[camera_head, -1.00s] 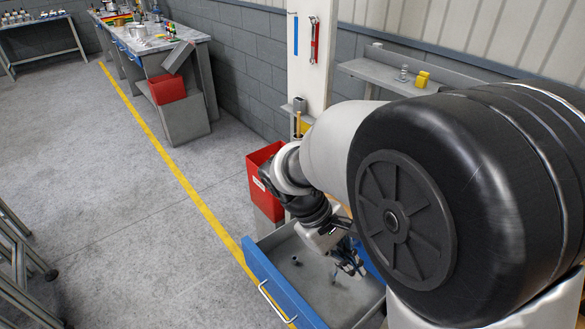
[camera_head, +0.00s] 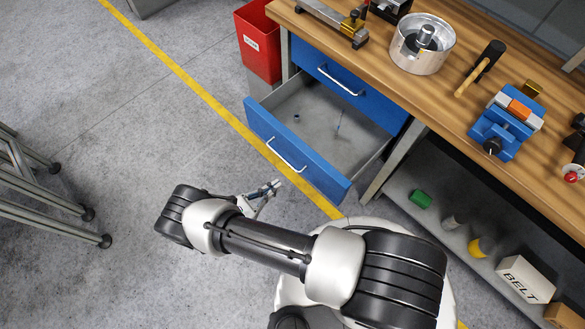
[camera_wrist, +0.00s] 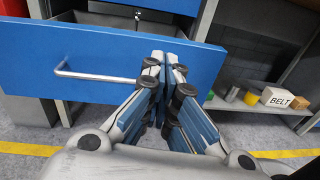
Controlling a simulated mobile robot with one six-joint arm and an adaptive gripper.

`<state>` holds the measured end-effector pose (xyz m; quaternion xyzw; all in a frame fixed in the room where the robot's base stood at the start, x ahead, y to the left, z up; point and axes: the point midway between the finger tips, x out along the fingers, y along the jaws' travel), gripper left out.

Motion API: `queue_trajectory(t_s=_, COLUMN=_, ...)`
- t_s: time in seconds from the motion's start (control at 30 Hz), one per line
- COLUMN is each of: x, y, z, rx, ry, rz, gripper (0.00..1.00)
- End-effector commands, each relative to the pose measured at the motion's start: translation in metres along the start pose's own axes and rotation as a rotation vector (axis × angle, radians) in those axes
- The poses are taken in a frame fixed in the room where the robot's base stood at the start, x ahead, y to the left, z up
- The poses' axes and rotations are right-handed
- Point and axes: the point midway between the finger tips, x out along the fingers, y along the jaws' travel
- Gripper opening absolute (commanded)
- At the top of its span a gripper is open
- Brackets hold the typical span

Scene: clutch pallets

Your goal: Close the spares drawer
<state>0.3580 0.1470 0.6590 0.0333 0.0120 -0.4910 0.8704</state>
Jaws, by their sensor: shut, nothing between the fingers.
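The open drawer has a blue front (camera_head: 297,150) with a silver bar handle (camera_head: 287,155), and is pulled out below a closed blue drawer (camera_head: 345,83). Inside its grey tray lie a small dark part (camera_head: 297,116) and a thin rod-like item (camera_head: 338,127). My gripper (camera_head: 277,184) is in front of the drawer front, shut and empty. In the wrist view the fingertips (camera_wrist: 166,58) point at the blue front (camera_wrist: 100,62), right of the handle (camera_wrist: 100,76). I cannot tell whether the tips touch the front.
A red bin (camera_head: 259,42) stands left of the bench. The wooden bench top (camera_head: 440,95) carries a metal pot, a blue vise and tools. A lower shelf (camera_head: 405,185) holds a green block and a BELT box (camera_head: 525,278). Metal frame legs (camera_head: 60,205) stand at left; floor between is clear.

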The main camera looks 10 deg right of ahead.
Motion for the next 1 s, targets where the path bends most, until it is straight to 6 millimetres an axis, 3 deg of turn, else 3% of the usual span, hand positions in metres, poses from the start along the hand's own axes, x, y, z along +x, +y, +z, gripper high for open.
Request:
queue_trajectory(t_s=0.13, x=0.002, y=-0.013, z=-0.022, rx=-0.042, ry=-0.045, rz=0.071, gripper=0.0)
queue_trajectory(t_s=0.37, x=0.017, y=-0.015, z=-0.025, rx=-0.05, ry=-0.055, rz=0.084, gripper=0.0)
queue_trajectory(t_s=0.8, x=0.106, y=-0.008, z=-0.021, rx=-0.05, ry=-0.053, rz=0.079, gripper=0.0)
queue_trajectory(t_s=1.0, x=0.132, y=-0.004, z=-0.02, rx=-0.049, ry=-0.053, rz=0.082, gripper=0.0)
